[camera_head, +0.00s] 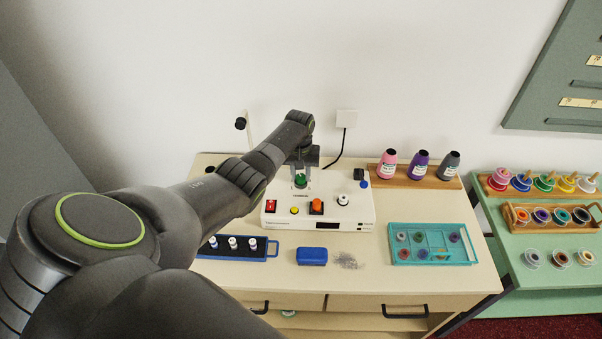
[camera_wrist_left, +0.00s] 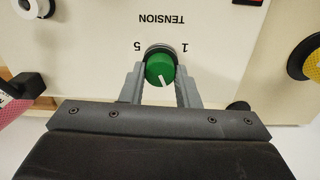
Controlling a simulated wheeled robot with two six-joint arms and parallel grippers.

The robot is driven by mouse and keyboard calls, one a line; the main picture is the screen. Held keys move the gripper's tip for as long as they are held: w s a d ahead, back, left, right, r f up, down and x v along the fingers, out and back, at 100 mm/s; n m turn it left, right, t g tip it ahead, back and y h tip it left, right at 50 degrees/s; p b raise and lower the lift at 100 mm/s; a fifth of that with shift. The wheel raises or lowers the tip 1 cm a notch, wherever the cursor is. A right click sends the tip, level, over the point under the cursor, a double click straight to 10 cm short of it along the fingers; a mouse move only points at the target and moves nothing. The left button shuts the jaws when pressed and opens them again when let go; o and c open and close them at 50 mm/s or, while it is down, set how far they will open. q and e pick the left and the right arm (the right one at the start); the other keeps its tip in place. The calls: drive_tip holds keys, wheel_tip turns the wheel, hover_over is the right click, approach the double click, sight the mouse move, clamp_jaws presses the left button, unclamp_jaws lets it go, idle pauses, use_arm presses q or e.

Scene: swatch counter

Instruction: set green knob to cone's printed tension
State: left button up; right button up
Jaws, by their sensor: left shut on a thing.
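The green knob (camera_head: 300,182) stands on the white machine panel (camera_head: 330,213). My left gripper (camera_head: 301,176) reaches down over it, with its two fingers on either side and shut on it. In the left wrist view the green knob (camera_wrist_left: 159,70) sits between the fingertips, its white pointer line towards the bottom, slightly right. The upside-down word TENSION is above it, with 5 at left and 1 at right. Pink (camera_head: 388,162), purple (camera_head: 420,164) and grey (camera_head: 450,165) cones stand on a wooden rack; their label print is too small to read. My right gripper is out of view.
The panel also holds a red switch (camera_head: 271,206), yellow button (camera_head: 294,211), orange button (camera_head: 317,207) and white knob (camera_head: 343,199). In front lie a blue block (camera_head: 312,256), a teal tray (camera_head: 398,258) and a blue bobbin tray (camera_head: 268,256). A side table (camera_head: 530,295) is at right.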

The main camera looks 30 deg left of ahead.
sight(299, 176)
use_arm(q)
drive_tip(key=n, duration=0.3)
drive_tip(key=shift+a+r+n, duration=0.1)
drive_tip(key=shift+n, duration=1.9)
drive_tip(key=o, duration=1)
drive_tip(key=shift+c, duration=0.2)
drive_tip(key=shift+r, duration=0.7)
wheel_tip(299, 176, up, 16)
drive_tip(key=b, duration=0.3)
drive_tip(key=shift+s, duration=0.2)
